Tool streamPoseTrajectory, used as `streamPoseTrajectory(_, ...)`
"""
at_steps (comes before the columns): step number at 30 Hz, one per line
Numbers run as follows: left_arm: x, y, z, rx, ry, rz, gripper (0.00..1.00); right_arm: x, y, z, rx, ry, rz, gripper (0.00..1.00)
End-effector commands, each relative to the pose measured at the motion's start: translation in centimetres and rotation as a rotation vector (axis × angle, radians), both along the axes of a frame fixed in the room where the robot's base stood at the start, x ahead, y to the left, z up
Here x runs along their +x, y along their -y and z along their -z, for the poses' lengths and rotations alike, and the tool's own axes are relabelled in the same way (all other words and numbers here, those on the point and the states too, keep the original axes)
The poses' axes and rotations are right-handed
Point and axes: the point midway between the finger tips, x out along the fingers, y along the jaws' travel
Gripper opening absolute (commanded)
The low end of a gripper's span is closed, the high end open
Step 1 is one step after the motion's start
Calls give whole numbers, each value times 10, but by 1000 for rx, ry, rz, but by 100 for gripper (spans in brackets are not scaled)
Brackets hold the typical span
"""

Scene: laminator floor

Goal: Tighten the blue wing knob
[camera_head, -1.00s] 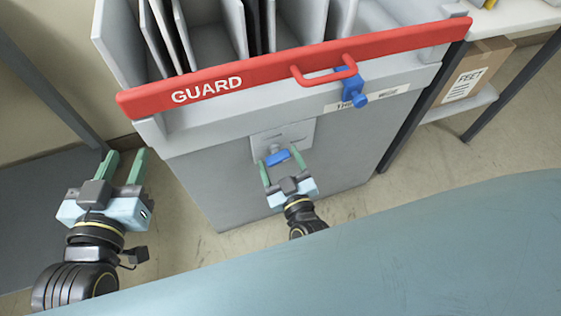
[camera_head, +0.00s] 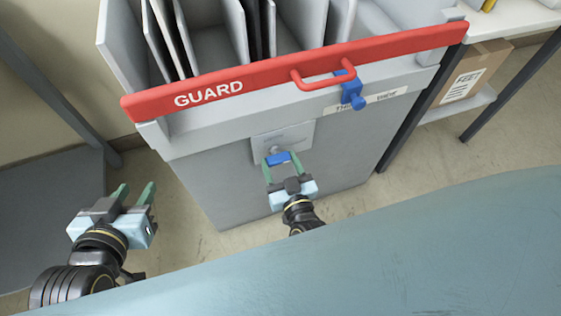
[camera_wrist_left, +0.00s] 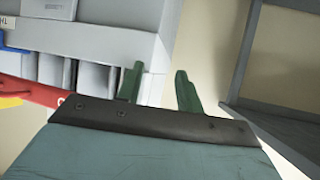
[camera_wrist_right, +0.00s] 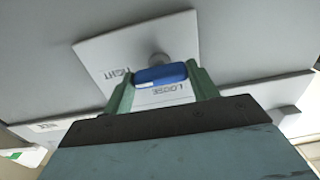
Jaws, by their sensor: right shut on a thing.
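The blue wing knob (camera_head: 278,159) sits on a light grey plate (camera_head: 298,136) on the front of the grey cabinet. In the right wrist view the knob (camera_wrist_right: 161,75) lies crosswise on its shaft, and the plate (camera_wrist_right: 110,52) carries the words TIGHT and LOOSE. My right gripper (camera_head: 281,163) is shut on the knob, with a green finger against each end; the fingers also show in the right wrist view (camera_wrist_right: 163,90). My left gripper (camera_head: 136,196) is open and empty, off to the left of the cabinet; its fingers show apart in the left wrist view (camera_wrist_left: 158,90).
A red GUARD bar (camera_head: 270,80) with a handle runs across the cabinet above the knob. A blue clamp-like part (camera_head: 352,92) hangs at the bar. A cardboard box (camera_head: 470,75) stands on a shelf at right. Floor is free between my left gripper and the cabinet.

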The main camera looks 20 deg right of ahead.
Motion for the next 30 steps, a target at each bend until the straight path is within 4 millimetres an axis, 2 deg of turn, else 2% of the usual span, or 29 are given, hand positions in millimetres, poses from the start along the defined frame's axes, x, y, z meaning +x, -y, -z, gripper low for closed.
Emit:
streamPoseTrajectory(4, 0, 0, 0, 0, 1, 0, 36, 0, 0, 1, 7, -2, 1, 36)
streamPoseTrajectory(5, 0, 0, 0, 0, 1, 0, 36, 0, 0, 1, 7, -2, 1, 60)
streamPoseTrajectory(10, 0, 0, 0, 0, 2, 0, 36, 0, 0, 1, 5, -2, 0, 80)
streamPoseTrajectory(22, -2, -1, 2, 6, -22, -2, 36, -6, 0, 0, 2, -3, 0, 80)
streamPoseTrajectory(30, -33, -17, 33, 68, -271, -24, 36, -40, 1, 0, 2, -5, -1, 80)
